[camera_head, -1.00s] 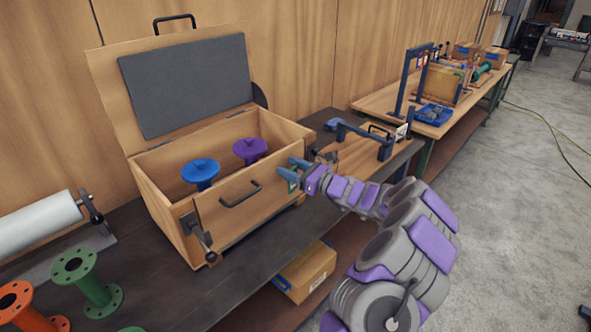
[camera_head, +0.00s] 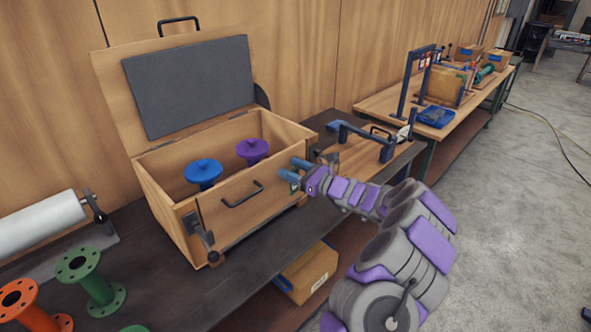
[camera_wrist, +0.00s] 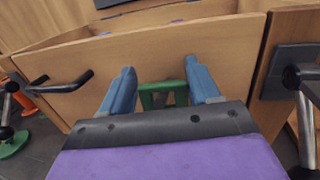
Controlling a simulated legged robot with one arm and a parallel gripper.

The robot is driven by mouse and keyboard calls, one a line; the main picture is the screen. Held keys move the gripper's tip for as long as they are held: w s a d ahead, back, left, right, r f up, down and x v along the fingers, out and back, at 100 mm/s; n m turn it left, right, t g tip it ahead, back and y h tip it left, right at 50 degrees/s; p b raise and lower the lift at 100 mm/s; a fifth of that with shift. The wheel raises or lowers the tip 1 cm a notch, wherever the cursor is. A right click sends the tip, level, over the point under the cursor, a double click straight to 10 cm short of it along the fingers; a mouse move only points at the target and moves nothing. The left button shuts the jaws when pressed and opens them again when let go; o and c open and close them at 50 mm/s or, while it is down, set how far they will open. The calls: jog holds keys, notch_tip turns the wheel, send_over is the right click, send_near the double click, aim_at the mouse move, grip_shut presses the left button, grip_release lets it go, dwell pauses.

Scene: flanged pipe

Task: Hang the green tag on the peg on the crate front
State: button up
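The wooden crate (camera_head: 228,228) stands open on the dark bench, lid tilted back. My gripper (camera_head: 293,168) is at the right end of the crate front, its two blue fingers pointing at it. The fingers are apart in the wrist view (camera_wrist: 160,68). The green tag (camera_head: 294,187) shows just below the fingers, close to the crate front. In the wrist view the tag (camera_wrist: 148,87) appears as a green frame in the gap between the fingers, with no clear grip on it. The peg is not distinguishable, so I cannot tell whether the tag is on it.
A black handle (camera_head: 243,194) and a latch (camera_head: 200,233) are on the crate front. Blue (camera_head: 203,172) and purple (camera_head: 252,150) flanged pieces are inside the crate. Green (camera_head: 92,280) and orange (camera_head: 27,303) spools stand left. A wooden fixture (camera_head: 365,155) is to the right.

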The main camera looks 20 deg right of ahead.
jog(key=shift+o, duration=1.1)
jog(key=shift+a, duration=0.2)
jog(key=shift+r, duration=0.1)
jog(key=shift+d, duration=0.2)
jog(key=shift+s+a+f, duration=0.1)
jog(key=shift+f, duration=0.55)
jog(key=shift+d+f, duration=0.35)
jog(key=shift+f, duration=0.75)
jog(key=shift+s+a, duration=0.1)
